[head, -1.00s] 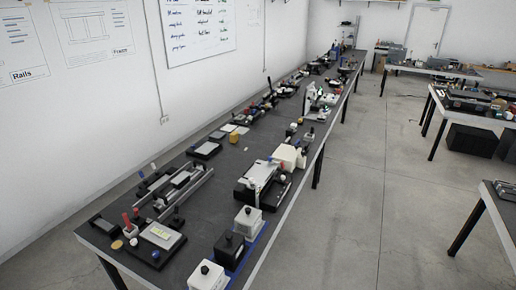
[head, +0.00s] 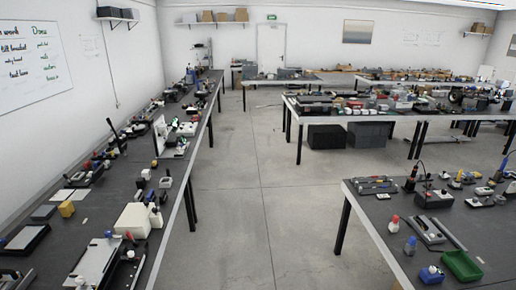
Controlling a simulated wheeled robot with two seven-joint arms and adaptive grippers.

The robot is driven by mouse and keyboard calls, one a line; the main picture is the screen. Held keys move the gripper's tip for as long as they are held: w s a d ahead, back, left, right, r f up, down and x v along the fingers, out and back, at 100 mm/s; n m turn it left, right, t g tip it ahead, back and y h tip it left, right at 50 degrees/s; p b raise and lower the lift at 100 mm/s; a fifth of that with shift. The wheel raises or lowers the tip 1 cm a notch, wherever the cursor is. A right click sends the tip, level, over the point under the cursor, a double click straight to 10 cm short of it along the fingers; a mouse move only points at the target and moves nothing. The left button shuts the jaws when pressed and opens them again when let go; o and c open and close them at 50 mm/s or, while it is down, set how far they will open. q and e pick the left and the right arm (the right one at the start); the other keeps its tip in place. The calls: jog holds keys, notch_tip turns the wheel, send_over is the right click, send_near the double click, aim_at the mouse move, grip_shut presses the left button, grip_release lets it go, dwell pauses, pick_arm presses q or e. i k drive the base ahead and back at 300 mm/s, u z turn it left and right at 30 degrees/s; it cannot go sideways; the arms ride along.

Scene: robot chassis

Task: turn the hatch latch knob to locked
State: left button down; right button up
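I cannot make out a hatch or a latch knob for certain among the small items in the head view. A long dark bench (head: 172,207) runs along the left wall and carries many small parts. Near its front stand a cream box (head: 133,219) and a flat pale plate on a dark base (head: 95,262). Small knobs show on some parts, too small to identify. Neither of my grippers is in view.
More tables stand farther back, with dark boxes (head: 327,138) under one. The grey floor (head: 265,215) between is clear.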

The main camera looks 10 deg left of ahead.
aim_at(155, 210)
jog(key=i, duration=2.05)
